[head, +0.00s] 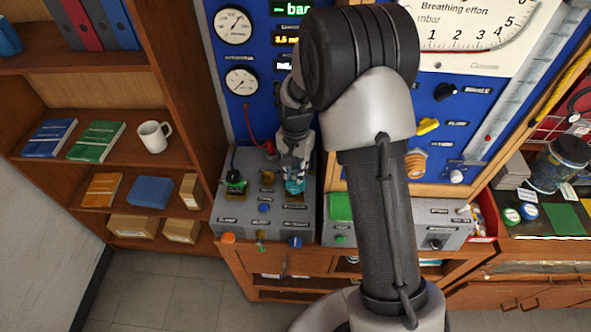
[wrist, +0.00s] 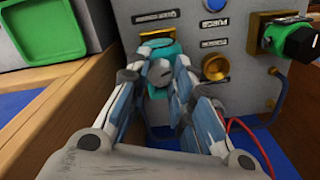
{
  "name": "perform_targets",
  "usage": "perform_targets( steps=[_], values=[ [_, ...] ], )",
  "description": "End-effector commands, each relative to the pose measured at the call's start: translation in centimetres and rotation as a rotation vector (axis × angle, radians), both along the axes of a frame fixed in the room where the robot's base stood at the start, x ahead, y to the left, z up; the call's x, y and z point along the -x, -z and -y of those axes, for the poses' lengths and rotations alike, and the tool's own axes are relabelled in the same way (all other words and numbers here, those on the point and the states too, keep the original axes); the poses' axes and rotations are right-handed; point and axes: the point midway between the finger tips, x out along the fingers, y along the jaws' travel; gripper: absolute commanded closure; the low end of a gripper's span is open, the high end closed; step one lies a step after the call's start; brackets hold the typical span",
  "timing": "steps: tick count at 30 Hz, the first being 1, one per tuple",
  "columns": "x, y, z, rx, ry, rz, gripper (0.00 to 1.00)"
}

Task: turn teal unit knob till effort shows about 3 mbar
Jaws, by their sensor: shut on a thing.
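The teal knob (head: 295,187) is on the grey bench unit, at the right of its top face in the head view. It also shows in the wrist view (wrist: 158,55), with a grey round cap at its centre. My gripper (head: 293,172) is shut on the teal knob. In the wrist view its fingers (wrist: 163,88) lie on both sides of the knob. The large breathing effort gauge (head: 460,30) is marked in mbar with a scale from 1 up past 5.
A green knob (head: 235,183) with a black top stands on the same grey unit (head: 228,212). A red hose (head: 255,138) and a dark hose run down to the unit. A green tray (head: 340,206) sits to the right. Shelves with a white mug (head: 153,137) are at left.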

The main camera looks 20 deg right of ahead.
Motion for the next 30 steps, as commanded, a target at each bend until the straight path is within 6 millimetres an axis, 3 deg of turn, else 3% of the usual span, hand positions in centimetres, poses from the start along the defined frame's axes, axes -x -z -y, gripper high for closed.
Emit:
perform_targets(
  steps=[21, 30],
  values=[
    [-0.01, -0.01, 0.0, 0.0, -0.671, 0.0, 1.0],
    [-0.02, -0.03, 0.01, 0.0, -0.879, 0.0, 1.0]
  ],
)
